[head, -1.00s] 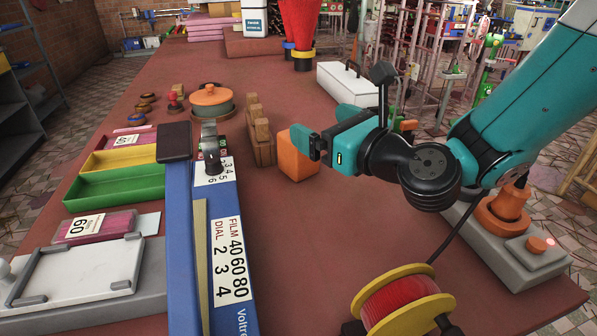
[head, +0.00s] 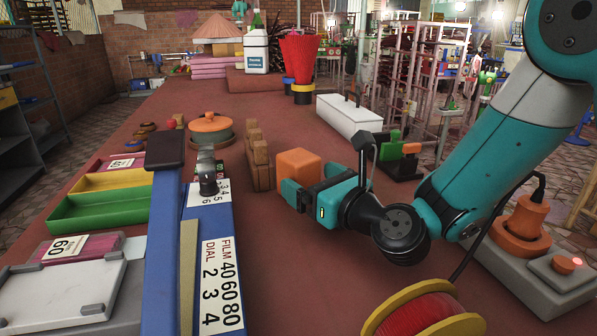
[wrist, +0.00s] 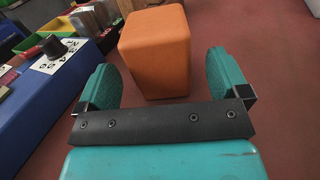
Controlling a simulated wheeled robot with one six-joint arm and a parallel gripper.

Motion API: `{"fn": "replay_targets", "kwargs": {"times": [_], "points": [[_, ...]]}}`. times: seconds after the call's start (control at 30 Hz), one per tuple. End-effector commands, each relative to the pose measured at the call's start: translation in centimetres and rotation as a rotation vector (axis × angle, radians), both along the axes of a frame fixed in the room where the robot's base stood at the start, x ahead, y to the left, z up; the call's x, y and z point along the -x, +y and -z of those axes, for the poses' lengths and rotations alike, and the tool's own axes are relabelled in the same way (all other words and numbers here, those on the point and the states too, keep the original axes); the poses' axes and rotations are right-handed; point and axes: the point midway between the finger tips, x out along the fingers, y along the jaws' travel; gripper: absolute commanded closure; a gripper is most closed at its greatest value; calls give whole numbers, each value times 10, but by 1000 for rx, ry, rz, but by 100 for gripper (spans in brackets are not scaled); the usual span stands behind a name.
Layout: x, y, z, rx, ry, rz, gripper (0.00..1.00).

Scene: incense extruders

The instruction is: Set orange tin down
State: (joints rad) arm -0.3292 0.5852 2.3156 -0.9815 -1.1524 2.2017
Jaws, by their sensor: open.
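The orange tin (head: 298,168) stands upright on the red-brown tabletop, just right of a brown wooden block rack. In the wrist view the tin (wrist: 155,52) stands beyond my fingertips, roughly midway between the two teal fingers but a little ahead of them. My gripper (head: 290,192) is open and empty, at the near side of the tin; it also shows in the wrist view (wrist: 165,75). A gap of tabletop shows between the fingers and the tin in the wrist view. The tin's lower front is partly hidden by my gripper in the head view.
The wooden rack (head: 256,160) stands close left of the tin. A blue dial device (head: 215,235) lies further left, with green and yellow trays (head: 98,208) beyond. A white box (head: 348,115) is behind right. A red spool (head: 420,315) stands at the front; tabletop between is clear.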

Motion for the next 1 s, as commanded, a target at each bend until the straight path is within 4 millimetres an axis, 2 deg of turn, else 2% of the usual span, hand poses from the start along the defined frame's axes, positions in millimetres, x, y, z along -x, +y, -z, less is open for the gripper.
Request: {"fn": "replay_targets", "kwargs": {"times": [0.03,0.23,0.53,0.57,0.8,0.83,0.87,1.0], "points": [[-7,7,-7,1,-1,-2,6],[-29,24,-5,-1,-1,-1,6],[-34,27,-1,-1,0,1,6],[-34,27,-1,-1,0,1,11],[-34,27,-1,-1,0,1,65],[-34,27,-1,-3,-2,1,65],[-34,27,-1,-3,-2,1,70],[-34,27,-2,-2,-2,1,70]]}}
